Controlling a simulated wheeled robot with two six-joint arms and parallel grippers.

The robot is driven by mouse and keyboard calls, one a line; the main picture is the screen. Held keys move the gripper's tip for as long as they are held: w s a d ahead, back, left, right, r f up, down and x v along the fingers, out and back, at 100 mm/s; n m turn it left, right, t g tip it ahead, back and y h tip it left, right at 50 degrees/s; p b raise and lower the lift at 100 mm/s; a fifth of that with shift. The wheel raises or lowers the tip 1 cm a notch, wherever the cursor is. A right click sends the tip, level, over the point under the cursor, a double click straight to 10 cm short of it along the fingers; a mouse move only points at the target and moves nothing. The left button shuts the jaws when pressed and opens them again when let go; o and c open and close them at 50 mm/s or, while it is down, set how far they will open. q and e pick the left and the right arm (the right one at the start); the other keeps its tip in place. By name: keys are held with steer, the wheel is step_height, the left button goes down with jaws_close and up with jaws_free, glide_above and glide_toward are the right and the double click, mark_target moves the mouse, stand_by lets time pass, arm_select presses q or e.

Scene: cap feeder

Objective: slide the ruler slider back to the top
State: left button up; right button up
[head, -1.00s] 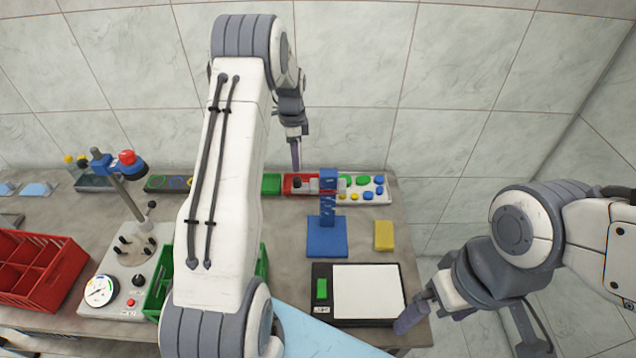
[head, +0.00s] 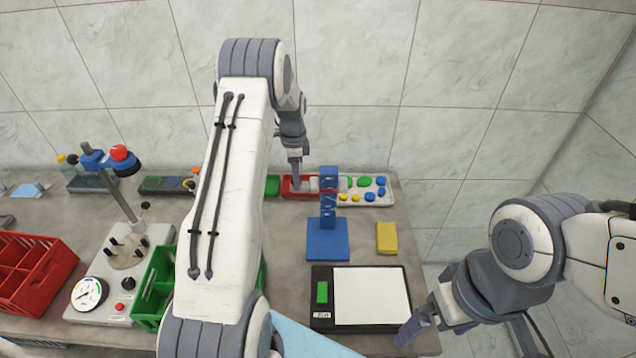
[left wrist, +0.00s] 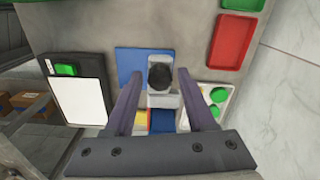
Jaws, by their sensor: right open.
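The blue ruler stand has an upright post (head: 328,208) on a square blue base (head: 326,240), right of my left arm in the head view. A pale grey slider block (head: 314,184) sits near the top of the post. In the left wrist view the slider (left wrist: 164,99) carries a round dark knob (left wrist: 160,76). My left gripper (head: 296,183) is open, its fingers (left wrist: 158,74) on either side of the knob with gaps. In the head view the fingers hide the knob. My right gripper (head: 408,330) is open and empty, by the scale's right corner.
A scale with a white plate (head: 371,296) lies in front of the stand, with a yellow block (head: 387,238) to its right. A red tray (head: 292,191) and a white tray (head: 351,200) lie behind. A gauge fixture (head: 86,293) and a red crate (head: 35,262) are left.

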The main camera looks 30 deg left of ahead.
arm_select(q)
jaws_close()
steer(key=shift+r+p, duration=0.75)
steer(key=shift+r, duration=0.4)
steer(key=shift+o, duration=0.9)
jaws_free()
step_height(320, 180, up, 8)
steer(key=p, duration=0.5)
